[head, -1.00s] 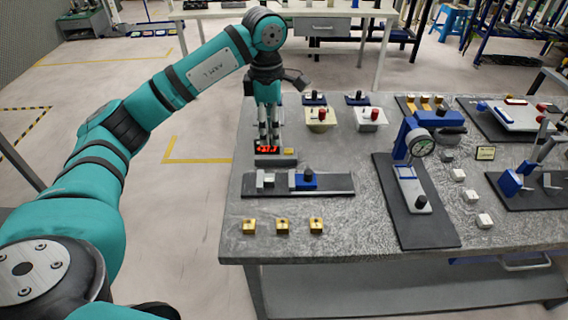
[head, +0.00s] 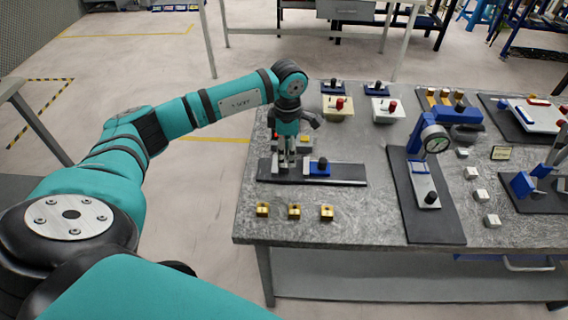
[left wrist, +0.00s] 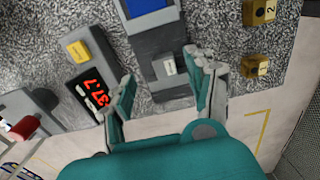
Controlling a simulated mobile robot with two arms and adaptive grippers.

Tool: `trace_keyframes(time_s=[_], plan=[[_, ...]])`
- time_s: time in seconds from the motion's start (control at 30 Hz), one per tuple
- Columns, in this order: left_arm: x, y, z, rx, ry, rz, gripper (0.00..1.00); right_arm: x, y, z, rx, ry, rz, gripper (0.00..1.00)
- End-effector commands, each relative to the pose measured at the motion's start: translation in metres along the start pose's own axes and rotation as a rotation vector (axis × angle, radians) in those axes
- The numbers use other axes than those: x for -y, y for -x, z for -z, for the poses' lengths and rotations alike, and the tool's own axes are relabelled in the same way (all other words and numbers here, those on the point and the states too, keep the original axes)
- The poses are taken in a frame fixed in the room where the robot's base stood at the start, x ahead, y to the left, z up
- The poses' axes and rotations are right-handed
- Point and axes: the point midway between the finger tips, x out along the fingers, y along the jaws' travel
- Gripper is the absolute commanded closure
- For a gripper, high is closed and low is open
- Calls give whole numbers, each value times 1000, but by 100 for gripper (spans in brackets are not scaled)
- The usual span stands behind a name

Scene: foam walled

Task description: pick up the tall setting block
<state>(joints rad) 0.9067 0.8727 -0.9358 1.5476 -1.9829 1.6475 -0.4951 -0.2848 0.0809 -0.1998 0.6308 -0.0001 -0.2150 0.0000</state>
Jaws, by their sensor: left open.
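My left gripper (head: 287,165) points down over the left part of a rail fixture on a dark mat (head: 346,182). In the left wrist view its fingers are apart (left wrist: 150,78), with nothing held. A grey block with a small white label (left wrist: 166,67) lies between and just beyond them; I cannot tell for sure that it is the tall setting block. In the head view the fingers largely hide it. A blue clamp with a black knob (head: 319,167) is on the same fixture, to the right. My right gripper does not show.
Several brass blocks (head: 294,211) line the table's front edge. A dial gauge stand (head: 424,185) and several pale grey blocks (head: 479,195) are to the right. Bare grey tabletop (head: 350,235) lies in front.

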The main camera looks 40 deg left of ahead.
Motion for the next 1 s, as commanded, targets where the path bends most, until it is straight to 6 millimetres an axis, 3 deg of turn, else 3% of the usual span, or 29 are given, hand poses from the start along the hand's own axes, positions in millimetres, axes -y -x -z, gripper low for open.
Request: trace_keyframes(time_s=[0.13,0.3,0.57,1.0], plan=[[6,-20,-1,-3,-1,7,44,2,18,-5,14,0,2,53],[6,-41,-2,-1,0,4,44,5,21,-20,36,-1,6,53],[5,-45,-2,0,-1,2,44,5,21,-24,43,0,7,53],[5,-44,-2,0,-1,1,100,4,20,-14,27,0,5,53]])
